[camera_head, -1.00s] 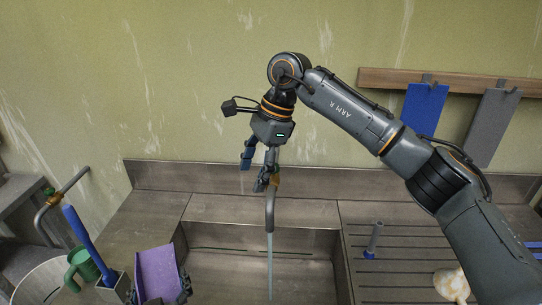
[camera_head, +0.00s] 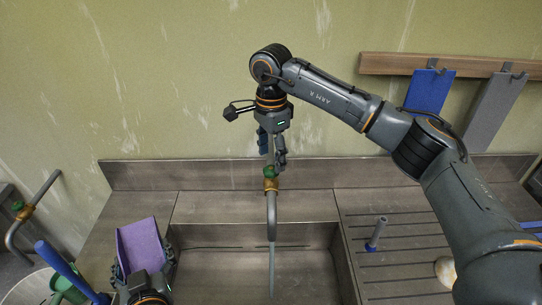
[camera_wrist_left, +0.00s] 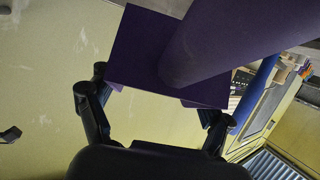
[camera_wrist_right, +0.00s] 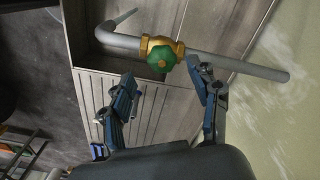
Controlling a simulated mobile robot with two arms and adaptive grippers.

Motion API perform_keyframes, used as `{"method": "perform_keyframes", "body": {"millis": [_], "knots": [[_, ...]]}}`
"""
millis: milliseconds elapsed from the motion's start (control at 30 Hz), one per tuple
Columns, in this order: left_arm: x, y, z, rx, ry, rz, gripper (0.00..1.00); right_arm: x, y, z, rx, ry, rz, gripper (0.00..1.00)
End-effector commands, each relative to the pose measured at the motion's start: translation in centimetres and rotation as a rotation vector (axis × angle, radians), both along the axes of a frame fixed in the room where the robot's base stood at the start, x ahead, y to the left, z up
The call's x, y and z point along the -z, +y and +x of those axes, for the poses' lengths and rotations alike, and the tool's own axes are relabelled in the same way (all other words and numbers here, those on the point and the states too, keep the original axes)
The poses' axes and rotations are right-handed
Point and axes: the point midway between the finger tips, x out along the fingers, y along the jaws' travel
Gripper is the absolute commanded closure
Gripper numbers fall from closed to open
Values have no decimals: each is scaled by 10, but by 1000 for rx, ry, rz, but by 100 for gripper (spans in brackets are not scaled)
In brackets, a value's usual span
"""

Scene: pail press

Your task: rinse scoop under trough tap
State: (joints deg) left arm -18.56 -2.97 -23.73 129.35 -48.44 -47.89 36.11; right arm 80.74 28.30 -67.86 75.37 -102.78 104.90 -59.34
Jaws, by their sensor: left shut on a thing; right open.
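The purple scoop (camera_head: 142,246) is held up at the trough's left side by my left gripper (camera_head: 140,272), which is shut on it. The scoop also fills the top of the left wrist view (camera_wrist_left: 140,50). My right gripper (camera_head: 272,150) is open above and behind the green handle. In the right wrist view, the green handle (camera_wrist_right: 162,60) lies between the spread fingers, seemingly just beyond their tips.
A second tap (camera_head: 22,218), a green mug (camera_head: 68,288) and a blue handle (camera_head: 62,268) are at the left. The ribbed drainboard at the right holds a small grey-and-blue upright tool (camera_head: 377,232) and a pale lump (camera_head: 446,270). Blue (camera_head: 428,92) and grey (camera_head: 497,108) boards hang behind.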

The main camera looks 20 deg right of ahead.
Motion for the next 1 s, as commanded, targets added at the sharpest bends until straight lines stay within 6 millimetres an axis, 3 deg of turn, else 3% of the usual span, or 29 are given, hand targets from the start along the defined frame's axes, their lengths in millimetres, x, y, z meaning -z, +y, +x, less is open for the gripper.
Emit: {"method": "perform_keyframes", "body": {"millis": [233,567,833,1000], "knots": [[-16,0,0,0,-1,0,54,27,0,0,0,1,2,39],[-16,0,0,0,-1,0,54,32,0,0,0,-2,1,39],[-16,0,0,0,-1,0,54,32,0,0,0,-2,1,90],[-15,0,0,0,-1,0,54,32,0,0,3,-3,2,94]]}}
